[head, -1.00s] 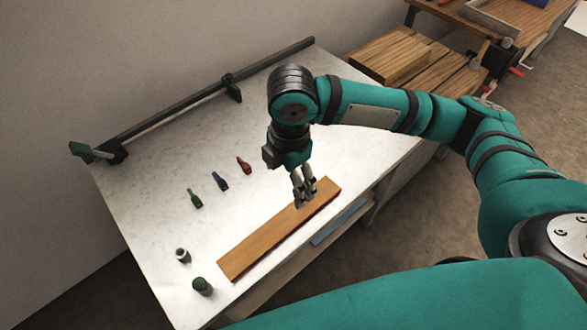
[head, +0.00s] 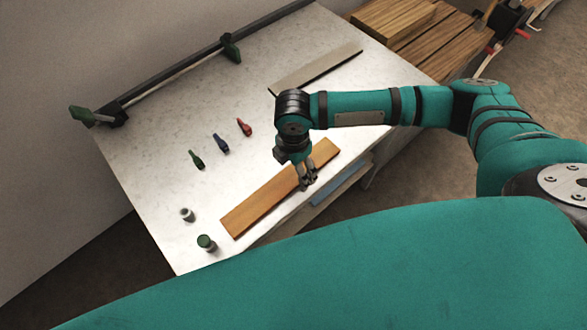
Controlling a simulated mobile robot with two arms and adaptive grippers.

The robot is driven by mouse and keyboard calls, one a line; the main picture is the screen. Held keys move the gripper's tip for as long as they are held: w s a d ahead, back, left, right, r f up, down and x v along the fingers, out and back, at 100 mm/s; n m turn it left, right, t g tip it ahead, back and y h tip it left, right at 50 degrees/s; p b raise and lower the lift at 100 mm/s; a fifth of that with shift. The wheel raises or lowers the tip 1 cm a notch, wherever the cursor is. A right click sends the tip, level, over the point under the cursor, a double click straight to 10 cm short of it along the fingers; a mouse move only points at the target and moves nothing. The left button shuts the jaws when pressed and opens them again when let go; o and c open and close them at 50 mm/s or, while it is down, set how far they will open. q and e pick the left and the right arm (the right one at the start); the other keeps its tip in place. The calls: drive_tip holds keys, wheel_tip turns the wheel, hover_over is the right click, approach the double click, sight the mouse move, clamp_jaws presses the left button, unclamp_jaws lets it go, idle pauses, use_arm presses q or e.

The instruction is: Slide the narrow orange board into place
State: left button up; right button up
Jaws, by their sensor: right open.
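The narrow orange board (head: 265,203) lies flat on the white table, slanting along its front edge. My right gripper (head: 309,184) points down at the board's front long edge, toward its right end. Its fingers are open, and it covers a small part of that edge; I cannot tell whether it touches the board. My left gripper is not in view; a large teal link of mine fills the bottom of the picture.
A dark rail with green clamps (head: 230,47) runs along the table's back. A grey strip (head: 318,68) lies at the back right. Green (head: 196,160), blue (head: 221,143) and red (head: 244,127) small items lie mid-table. A grey cylinder (head: 187,214) and green-topped jar (head: 206,243) stand front left.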

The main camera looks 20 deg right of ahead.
sight(283, 183)
drive_tip(key=shift+f, duration=1.5)
drive_tip(key=c, duration=1.4)
drive_tip(key=shift+s+a+r+p, duration=0.1)
drive_tip(key=shift+s+a+p, duration=0.1)
drive_tip(key=shift+a+p, duration=0.2)
drive_tip(key=shift+s+a+r+p, duration=0.15)
drive_tip(key=shift+a+p, duration=0.15)
drive_tip(key=shift+a, duration=0.15)
drive_tip(key=shift+s+a+f+p, duration=0.1)
drive_tip(key=shift+s+a+p, duration=0.05)
drive_tip(key=shift+a, duration=0.3)
drive_tip(key=shift+s+a+f+p, duration=0.1)
drive_tip(key=shift+s+a+p, duration=0.05)
drive_tip(key=shift+a, duration=0.25)
drive_tip(key=o, duration=1.4)
drive_tip(key=shift+c, duration=0.2)
